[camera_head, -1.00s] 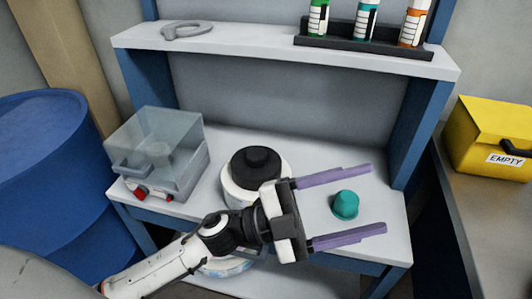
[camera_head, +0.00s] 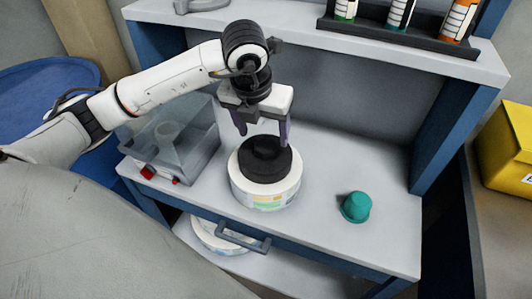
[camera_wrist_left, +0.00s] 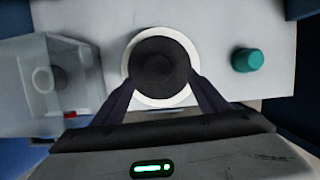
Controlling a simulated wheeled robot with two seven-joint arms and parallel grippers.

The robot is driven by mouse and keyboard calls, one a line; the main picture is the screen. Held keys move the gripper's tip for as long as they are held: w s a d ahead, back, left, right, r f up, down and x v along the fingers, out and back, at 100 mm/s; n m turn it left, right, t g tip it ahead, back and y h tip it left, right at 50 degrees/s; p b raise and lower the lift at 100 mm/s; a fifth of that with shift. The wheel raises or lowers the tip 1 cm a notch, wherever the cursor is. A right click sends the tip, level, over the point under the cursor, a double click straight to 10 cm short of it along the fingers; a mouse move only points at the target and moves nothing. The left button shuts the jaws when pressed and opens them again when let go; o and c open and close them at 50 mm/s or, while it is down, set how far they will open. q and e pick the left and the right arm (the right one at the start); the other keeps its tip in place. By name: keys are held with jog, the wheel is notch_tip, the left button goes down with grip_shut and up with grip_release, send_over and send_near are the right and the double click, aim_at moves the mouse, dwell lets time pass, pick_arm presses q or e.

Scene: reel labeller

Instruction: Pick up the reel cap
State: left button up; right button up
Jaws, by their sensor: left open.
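The black stepped reel cap (camera_head: 265,160) sits on top of a white reel (camera_head: 265,196) with a printed label, on the workbench. In the left wrist view the cap (camera_wrist_left: 159,66) shows from above. My left gripper (camera_head: 263,138) points down above the cap, open and empty. In the left wrist view its fingertips (camera_wrist_left: 161,82) lie on either side of the cap's lower part; I cannot tell whether they touch it. My right gripper is not in view.
A teal cap-like piece (camera_head: 356,207) stands on the bench to the right. A clear-lidded box (camera_head: 180,150) stands to the left, partly behind my arm. A shelf (camera_head: 310,38) with a bottle rack (camera_head: 390,40) is above. Another reel (camera_head: 215,237) lies below the bench.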

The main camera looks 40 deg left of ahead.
pick_arm(q)
jog(key=shift+p+x, duration=0.4)
jog(key=shift+x, duration=2.6)
jog(key=shift+w+a, duration=0.1)
jog(key=shift+a, duration=0.05)
jog(key=c, duration=1.3)
jog(key=shift+o, duration=0.2)
notch_tip(320, 180, up, 10)
notch_tip(320, 180, up, 7)
jog(key=p, duration=0.4)
send_over(265, 145)
jog(key=shift+s, duration=0.2)
